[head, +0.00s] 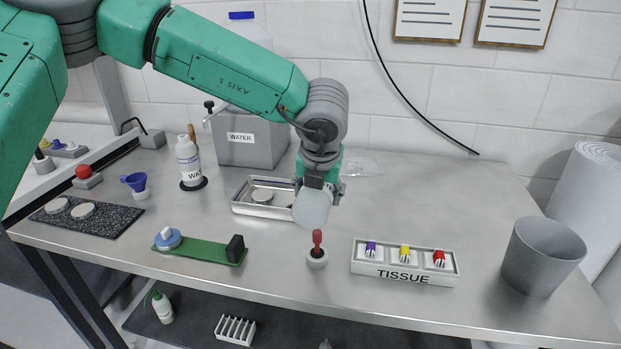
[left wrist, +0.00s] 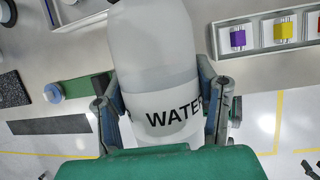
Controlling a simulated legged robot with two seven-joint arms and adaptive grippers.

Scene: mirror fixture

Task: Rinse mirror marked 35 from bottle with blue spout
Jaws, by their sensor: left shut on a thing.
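My left gripper (head: 320,188) is shut on a whitish, translucent bottle (head: 312,208) and holds it in the air above the table, near the metal tray (head: 238,207). In the left wrist view the bottle (left wrist: 150,45) sits between the fingers of my left gripper (left wrist: 162,100), with a WATER label facing the camera; its spout cannot be made out. A pale round disc (head: 262,196) lies in the tray. Two more discs (head: 57,205) (head: 83,210) lie on the speckled black mat (head: 105,225). No number is readable on any disc. My right gripper is not in view.
Another WATER bottle (head: 188,153) stands on a black coaster. A blue funnel (head: 135,181), green strip (head: 205,248), red-handled stamp (head: 317,250), TISSUE box (head: 404,274) and grey bin (head: 542,257) are around. A grey WATER container (head: 255,148) stands at the back. The right middle table is clear.

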